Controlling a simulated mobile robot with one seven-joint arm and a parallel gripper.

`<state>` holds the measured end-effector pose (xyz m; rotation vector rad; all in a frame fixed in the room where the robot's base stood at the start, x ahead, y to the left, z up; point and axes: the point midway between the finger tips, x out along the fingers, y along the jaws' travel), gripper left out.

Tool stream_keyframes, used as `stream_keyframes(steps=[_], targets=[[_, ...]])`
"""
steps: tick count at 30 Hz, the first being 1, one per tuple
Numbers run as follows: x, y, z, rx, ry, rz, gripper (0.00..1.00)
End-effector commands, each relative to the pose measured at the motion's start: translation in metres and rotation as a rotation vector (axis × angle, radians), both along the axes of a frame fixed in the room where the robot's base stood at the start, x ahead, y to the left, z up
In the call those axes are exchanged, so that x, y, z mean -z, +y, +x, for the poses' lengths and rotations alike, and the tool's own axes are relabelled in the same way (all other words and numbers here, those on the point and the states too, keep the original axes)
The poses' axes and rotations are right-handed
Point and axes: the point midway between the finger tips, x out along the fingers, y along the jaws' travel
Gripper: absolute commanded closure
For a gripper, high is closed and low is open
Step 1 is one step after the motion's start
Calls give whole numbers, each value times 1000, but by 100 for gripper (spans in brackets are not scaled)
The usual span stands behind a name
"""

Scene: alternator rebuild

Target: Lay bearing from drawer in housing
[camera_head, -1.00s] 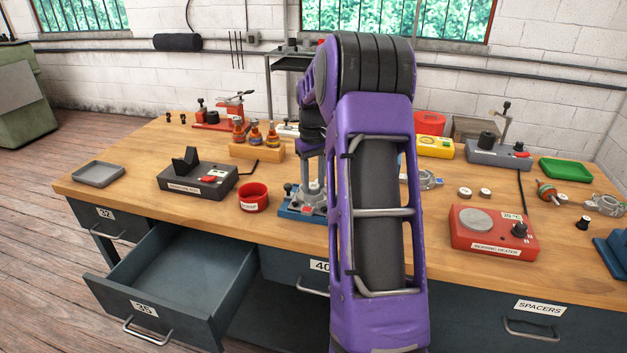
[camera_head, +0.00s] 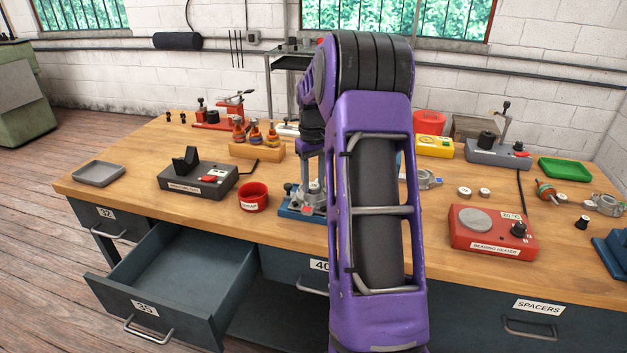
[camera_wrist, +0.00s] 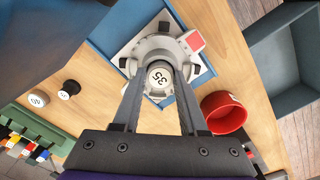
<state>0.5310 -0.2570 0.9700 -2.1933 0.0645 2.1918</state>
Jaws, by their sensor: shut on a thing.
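The round bearing (camera_wrist: 159,76), marked 35, is between the fingertips of my gripper (camera_wrist: 159,82) in the wrist view. My gripper is shut on it. The grey metal housing (camera_wrist: 134,66) lies under and around the bearing in that view, on a blue fixture (camera_wrist: 197,80). The bearing looks lined up with the middle of the housing; I cannot tell how deep it sits. In the head view the housing (camera_head: 313,194) stands on the blue fixture (camera_head: 292,211), partly hidden by my arm. The drawer marked 35 (camera_head: 146,309) is open and looks empty.
A red cup (camera_head: 253,199) stands left of the fixture. The black device (camera_head: 200,182) and a grey tray (camera_head: 98,174) are farther left. A red bearing heater (camera_head: 492,235) is at right. A rack with several orange-topped tools (camera_head: 257,151) stands behind.

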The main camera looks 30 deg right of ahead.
Motion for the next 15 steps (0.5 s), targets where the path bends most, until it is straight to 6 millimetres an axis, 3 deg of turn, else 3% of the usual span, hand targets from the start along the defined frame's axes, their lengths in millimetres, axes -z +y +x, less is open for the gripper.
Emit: stream_keyframes(steps=[5,6,11,15], targets=[[2,0,0,0,0,0,100],[2,0,0,0,0,0,54],[2,0,0,0,0,0,25],[2,0,0,0,0,0,23]])
